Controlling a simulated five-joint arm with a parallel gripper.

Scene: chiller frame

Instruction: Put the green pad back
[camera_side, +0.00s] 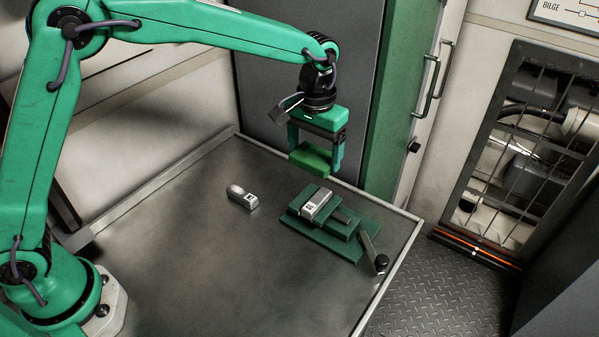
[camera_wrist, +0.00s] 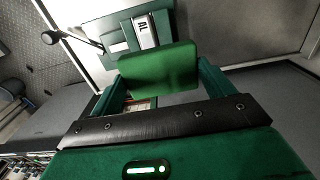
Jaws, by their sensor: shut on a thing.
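The green pad (camera_side: 311,158) is held in my gripper (camera_side: 315,160), above the table's far edge. In the wrist view the pad (camera_wrist: 160,70) sits between the two fingers of my gripper (camera_wrist: 160,82), which are shut on it. Below and to the right in the side view, a dark green vise-like fixture (camera_side: 350,246) stands on the table, with a silver block (camera_side: 317,204) in it. In the wrist view the block (camera_wrist: 145,31) carries the letters "AL" and lies just beyond the pad. The pad is apart from the fixture.
A loose silver piece (camera_side: 242,197) with a dark label lies on the table (camera_side: 190,270), left of the fixture. A crank handle (camera_side: 377,260) sticks out at the fixture's right end. A raised rim edges the table. The table's left and front are clear.

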